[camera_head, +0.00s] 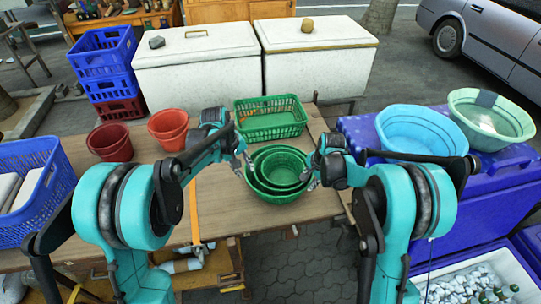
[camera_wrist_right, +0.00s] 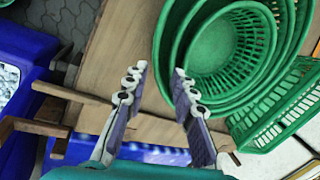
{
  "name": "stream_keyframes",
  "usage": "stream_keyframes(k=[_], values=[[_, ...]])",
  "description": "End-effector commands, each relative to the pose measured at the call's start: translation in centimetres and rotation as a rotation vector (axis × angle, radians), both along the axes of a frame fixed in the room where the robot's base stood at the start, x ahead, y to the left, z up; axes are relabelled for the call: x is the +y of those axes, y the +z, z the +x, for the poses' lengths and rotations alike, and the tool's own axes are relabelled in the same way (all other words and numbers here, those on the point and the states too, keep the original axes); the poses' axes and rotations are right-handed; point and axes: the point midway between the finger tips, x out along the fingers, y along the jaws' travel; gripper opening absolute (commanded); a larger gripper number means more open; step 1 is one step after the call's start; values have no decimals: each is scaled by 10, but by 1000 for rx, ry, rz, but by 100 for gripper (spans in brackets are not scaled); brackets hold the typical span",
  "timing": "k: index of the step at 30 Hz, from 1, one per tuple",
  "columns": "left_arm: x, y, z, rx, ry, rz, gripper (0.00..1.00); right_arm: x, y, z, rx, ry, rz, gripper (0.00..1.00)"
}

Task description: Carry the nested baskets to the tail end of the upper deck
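The nested baskets (camera_head: 280,168) are round green plastic baskets, set one inside another, near the front edge of the wooden table's upper deck (camera_head: 222,205). They also show in the right wrist view (camera_wrist_right: 232,48). My left gripper (camera_head: 243,164) is at their left rim, its fingers apart. My right gripper (camera_head: 314,178) is at their right rim; in the right wrist view (camera_wrist_right: 160,72) its fingers are spread, with the outer rim close to the fingertips. I cannot tell whether either gripper touches a rim.
A rectangular green basket (camera_head: 270,118) stands directly behind the nested baskets. Two red pots (camera_head: 111,142) (camera_head: 168,127) stand at the left back of the table. A blue basket (camera_head: 35,190) is at far left. Basins (camera_head: 421,132) (camera_head: 490,120) stand on blue crates at right.

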Motion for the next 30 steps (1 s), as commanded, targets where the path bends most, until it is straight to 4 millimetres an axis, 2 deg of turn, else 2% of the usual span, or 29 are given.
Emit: stream_keyframes(k=[6,13,18,30], values=[[0,0,0,0,0,0,26,-7,48,-11,0,-1,0,26],[0,0,0,0,0,0,26,-13,85,-19,0,0,0,26],[0,0,0,0,0,0,26,-15,96,-22,0,0,0,26],[0,0,0,0,0,0,26,-15,96,-22,0,0,0,26]])
